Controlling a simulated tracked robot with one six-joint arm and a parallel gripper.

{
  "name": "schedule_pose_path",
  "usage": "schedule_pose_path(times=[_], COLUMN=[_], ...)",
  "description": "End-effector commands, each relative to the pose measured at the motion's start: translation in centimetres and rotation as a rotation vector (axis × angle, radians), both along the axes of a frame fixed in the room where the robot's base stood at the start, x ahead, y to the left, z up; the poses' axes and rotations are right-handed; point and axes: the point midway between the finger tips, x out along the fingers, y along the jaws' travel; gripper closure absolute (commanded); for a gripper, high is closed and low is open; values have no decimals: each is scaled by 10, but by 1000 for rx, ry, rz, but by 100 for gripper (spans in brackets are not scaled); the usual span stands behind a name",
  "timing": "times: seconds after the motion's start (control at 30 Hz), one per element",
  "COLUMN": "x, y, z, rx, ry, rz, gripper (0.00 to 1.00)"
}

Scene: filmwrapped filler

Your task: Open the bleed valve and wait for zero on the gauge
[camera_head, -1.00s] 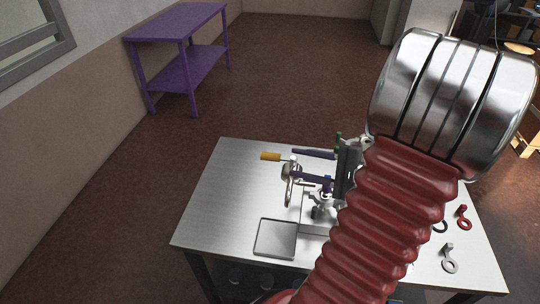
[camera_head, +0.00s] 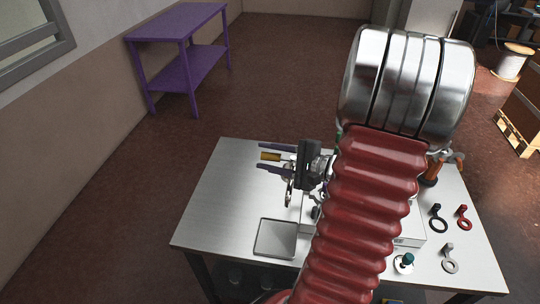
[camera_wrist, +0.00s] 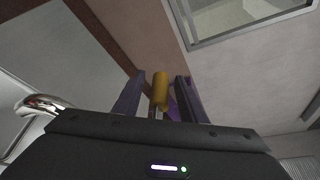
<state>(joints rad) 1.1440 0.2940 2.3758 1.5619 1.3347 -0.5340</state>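A yellow handle (camera_head: 270,156) on a thin stem points left over the bench, and it also shows in the wrist view (camera_wrist: 160,90). I take it for the bleed valve's lever, but the valve body is hidden. My gripper (camera_head: 260,155) is open, with one purple finger on each side of the handle. In the wrist view a gap shows between the handle and each finger. A shiny handwheel (camera_head: 289,190) stands just below my gripper, and its chrome edge appears at the left of the wrist view. No gauge face can be made out; my arm covers much of the equipment.
A grey square tray (camera_head: 276,238) lies at the bench's front. Black (camera_head: 438,220), red (camera_head: 464,219) and grey (camera_head: 449,259) ringed tags lie on the right, near a teal-topped knob (camera_head: 405,261). The bench's left side is clear. A purple table (camera_head: 180,25) stands far behind.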

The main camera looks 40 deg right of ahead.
Motion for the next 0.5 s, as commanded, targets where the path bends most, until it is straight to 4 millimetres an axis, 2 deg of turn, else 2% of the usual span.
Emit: schedule_pose_path(times=[0.27,0.5], x=[1,1], y=[0,0], z=[0,0], rx=[0,0], ry=[0,0], rz=[-1,-1], gripper=[62,78])
